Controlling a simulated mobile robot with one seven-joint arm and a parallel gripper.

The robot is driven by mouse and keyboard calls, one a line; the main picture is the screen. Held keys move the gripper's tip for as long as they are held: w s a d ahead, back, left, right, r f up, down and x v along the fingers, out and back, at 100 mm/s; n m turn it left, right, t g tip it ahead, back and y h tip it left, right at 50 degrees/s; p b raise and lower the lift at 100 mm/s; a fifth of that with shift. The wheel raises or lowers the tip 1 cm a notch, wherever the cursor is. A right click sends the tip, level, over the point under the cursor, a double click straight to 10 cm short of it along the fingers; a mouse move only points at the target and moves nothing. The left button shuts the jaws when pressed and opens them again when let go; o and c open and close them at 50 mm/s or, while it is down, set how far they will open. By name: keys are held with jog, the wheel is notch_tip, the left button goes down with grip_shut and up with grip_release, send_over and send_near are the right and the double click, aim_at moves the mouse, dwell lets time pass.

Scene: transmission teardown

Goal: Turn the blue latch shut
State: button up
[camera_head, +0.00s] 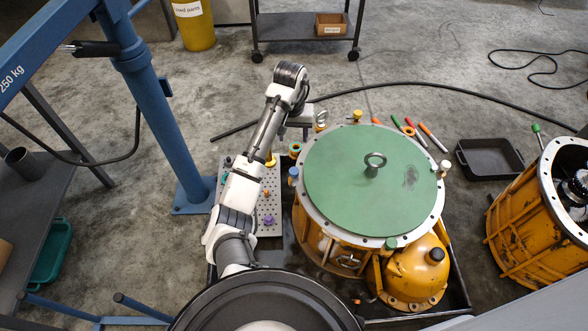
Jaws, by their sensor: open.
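The blue latch (293,173) sits at the left edge of the flange. It is small here, and I cannot tell how far it is turned. My gripper (304,134) is beyond the blue latch, near the flange's upper left, apart from the latch. It is open, and its fingers are small and partly hidden by my wrist.
Other latches line the flange: orange (295,148), yellow (357,116), white (443,166) and green (391,243). A perforated plate (268,192) lies left, near a blue hoist post (165,135). A black tray (490,159) lies right.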

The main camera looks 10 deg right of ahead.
aim_at(294, 171)
jog(key=shift+g, duration=0.3)
jog(key=f+b, duration=0.1)
jog(key=f, duration=0.4)
jog(key=f+b, duration=0.2)
jog(key=f, duration=0.3)
jog(key=s+f+b, duration=0.1)
jog(key=f, duration=0.4)
jog(key=shift+s, duration=0.1)
jog(key=c, duration=1)
